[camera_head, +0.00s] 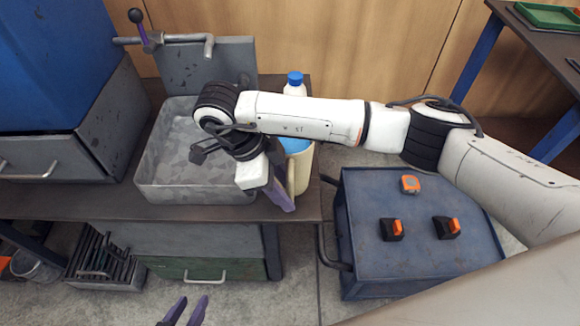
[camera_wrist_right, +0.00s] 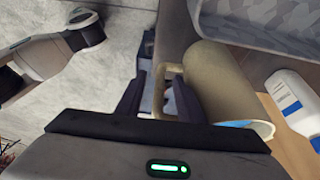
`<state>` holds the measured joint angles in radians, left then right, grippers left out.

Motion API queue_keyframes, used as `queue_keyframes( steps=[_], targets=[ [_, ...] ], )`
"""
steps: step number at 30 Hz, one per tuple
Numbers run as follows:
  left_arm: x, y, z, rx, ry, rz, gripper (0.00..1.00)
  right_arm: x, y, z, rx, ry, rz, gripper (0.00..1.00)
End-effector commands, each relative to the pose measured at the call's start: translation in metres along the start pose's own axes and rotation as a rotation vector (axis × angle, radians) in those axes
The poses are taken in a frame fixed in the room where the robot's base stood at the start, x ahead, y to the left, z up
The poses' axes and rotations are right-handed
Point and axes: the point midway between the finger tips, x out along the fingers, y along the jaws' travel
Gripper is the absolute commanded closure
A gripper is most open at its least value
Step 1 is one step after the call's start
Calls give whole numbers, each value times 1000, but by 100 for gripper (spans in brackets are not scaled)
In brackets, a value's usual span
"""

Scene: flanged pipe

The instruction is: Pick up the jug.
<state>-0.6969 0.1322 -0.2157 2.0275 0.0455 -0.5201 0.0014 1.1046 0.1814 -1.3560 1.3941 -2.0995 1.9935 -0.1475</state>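The jug (camera_head: 302,172) is a beige cylinder with a light blue inside. It stands on the bench's right end, partly hidden behind my right arm in the head view. In the right wrist view the jug (camera_wrist_right: 222,85) lies to the right of the fingers, and its handle (camera_wrist_right: 160,88) shows between them. My right gripper (camera_head: 284,196) is at the jug's handle side; its fingers (camera_wrist_right: 157,98) are apart, with a gap around the handle. My left gripper (camera_head: 194,304) is empty and open at the bottom of the head view, away from the jug.
A grey metal sink (camera_head: 165,180) stands left of the jug. A white bottle with a blue cap (camera_head: 295,82) stands behind the jug. A blue cart (camera_head: 420,265) with several small orange items is at the right. A dark bench edge (camera_head: 90,208) runs below the sink.

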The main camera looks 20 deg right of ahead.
Motion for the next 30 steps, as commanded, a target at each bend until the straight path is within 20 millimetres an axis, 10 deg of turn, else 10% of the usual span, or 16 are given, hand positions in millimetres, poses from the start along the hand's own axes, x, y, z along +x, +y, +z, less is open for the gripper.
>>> queue_keyframes(
  steps=[8, 15, 30],
  targets=[
    [1, -1, -3, 2, 5, -1, 71, 4, 0, 0, -1, -1, -1, 66],
    [2, -1, -2, 2, 4, -1, 71, 4, 0, 0, -1, -1, -1, 100],
    [2, -2, 0, 2, 0, -2, 71, 4, 1, 1, -3, -1, 1, 100]
  ],
)
